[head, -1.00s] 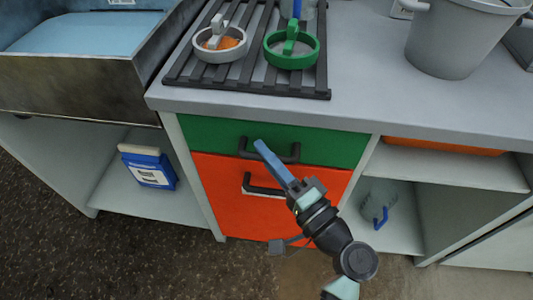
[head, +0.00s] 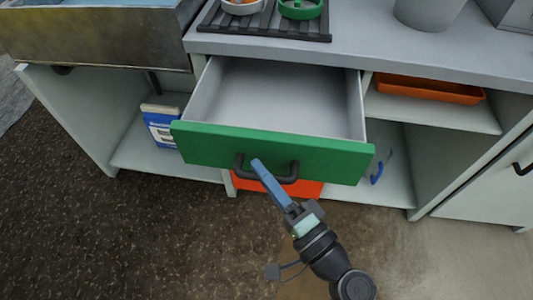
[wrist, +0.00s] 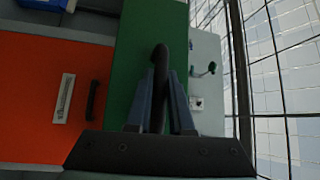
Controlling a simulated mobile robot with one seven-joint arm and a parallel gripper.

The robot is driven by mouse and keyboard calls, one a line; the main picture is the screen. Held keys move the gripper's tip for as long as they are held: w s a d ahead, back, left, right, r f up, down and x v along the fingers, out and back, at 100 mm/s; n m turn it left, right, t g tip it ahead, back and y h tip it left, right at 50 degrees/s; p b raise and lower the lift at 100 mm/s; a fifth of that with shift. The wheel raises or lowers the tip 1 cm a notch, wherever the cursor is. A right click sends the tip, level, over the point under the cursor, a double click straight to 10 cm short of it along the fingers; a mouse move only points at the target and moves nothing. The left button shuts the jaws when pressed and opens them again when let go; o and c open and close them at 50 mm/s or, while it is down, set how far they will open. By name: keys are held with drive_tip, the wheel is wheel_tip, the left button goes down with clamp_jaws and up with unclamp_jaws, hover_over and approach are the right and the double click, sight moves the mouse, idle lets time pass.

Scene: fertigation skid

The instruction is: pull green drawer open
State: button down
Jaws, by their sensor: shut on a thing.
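The green drawer (head: 330,157) stands well out from the cabinet in the head view, and its pale inside (head: 285,95) looks empty. Its dark bar handle (head: 290,178) is on the green front. My gripper (head: 258,168) is at the left part of this handle. In the wrist view the green front (wrist: 138,55) fills the middle, and my two blue fingers (wrist: 160,100) are shut on the dark handle (wrist: 160,62) between them. The fingers hide part of the handle in the head view.
The orange-red drawer (head: 305,190) below is shut and mostly hidden by the green one. A blue-and-white container (head: 160,125) stands on the left shelf. An orange tray (head: 430,88) lies on the right shelf. The rack (head: 265,22) holds round items on the counter.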

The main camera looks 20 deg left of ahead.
drive_tip(key=shift+s+d, duration=0.25)
drive_tip(key=shift+s, duration=0.55)
drive_tip(key=c, duration=0.8)
unclamp_jaws()
drive_tip(key=p+v, duration=0.2)
drive_tip(key=v, duration=1.1)
drive_tip(key=shift+s, duration=0.1)
drive_tip(key=shift+a, duration=0.1)
